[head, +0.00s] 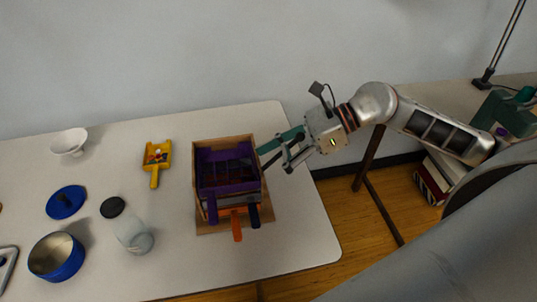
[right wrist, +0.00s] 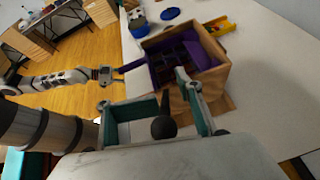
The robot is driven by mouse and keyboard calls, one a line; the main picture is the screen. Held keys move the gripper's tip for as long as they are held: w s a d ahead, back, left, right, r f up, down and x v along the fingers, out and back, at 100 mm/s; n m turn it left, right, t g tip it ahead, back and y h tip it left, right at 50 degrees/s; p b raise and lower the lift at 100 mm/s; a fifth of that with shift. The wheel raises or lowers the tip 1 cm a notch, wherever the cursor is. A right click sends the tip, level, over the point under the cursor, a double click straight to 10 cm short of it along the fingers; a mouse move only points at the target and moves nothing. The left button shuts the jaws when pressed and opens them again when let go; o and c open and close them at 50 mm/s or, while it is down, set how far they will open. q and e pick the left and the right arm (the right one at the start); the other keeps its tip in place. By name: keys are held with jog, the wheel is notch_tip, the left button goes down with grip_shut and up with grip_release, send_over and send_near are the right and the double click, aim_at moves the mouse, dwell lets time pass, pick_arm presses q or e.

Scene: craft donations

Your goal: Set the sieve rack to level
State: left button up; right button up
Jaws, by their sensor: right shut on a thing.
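The sieve rack (head: 224,142) is a tan wooden box on a brown base, near the right end of the table. It holds a purple sieve (head: 222,157) with a compartmented inside; purple, orange and dark blue handles stick out at the front. It also shows in the right wrist view (right wrist: 205,88). I cannot tell how far it tilts. My right gripper (head: 263,161) is shut on the rack's right side wall; the exact contact is partly hidden. My left gripper (right wrist: 117,73) shows only in the right wrist view, near a purple handle; its jaws are too small to read.
On the table's left stand a yellow scoop (head: 156,158) with small coloured pieces, a white bowl (head: 69,141), a blue lid (head: 66,202), a blue pot (head: 57,258) and a clear jar (head: 133,236). The table's right edge lies close to the rack.

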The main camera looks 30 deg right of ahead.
aim_at(298, 140)
jog(key=shift+w+d, duration=0.25)
jog(key=shift+w, duration=0.1)
jog(key=v, duration=0.7)
jog(key=shift+s+f, duration=0.1)
jog(key=shift+f, duration=0.05)
jog(key=shift+s+v, duration=0.1)
jog(key=shift+v, duration=1.1)
jog(key=shift+s+v, duration=0.15)
jog(key=shift+v, duration=1.1)
jog(key=shift+a, duration=0.15)
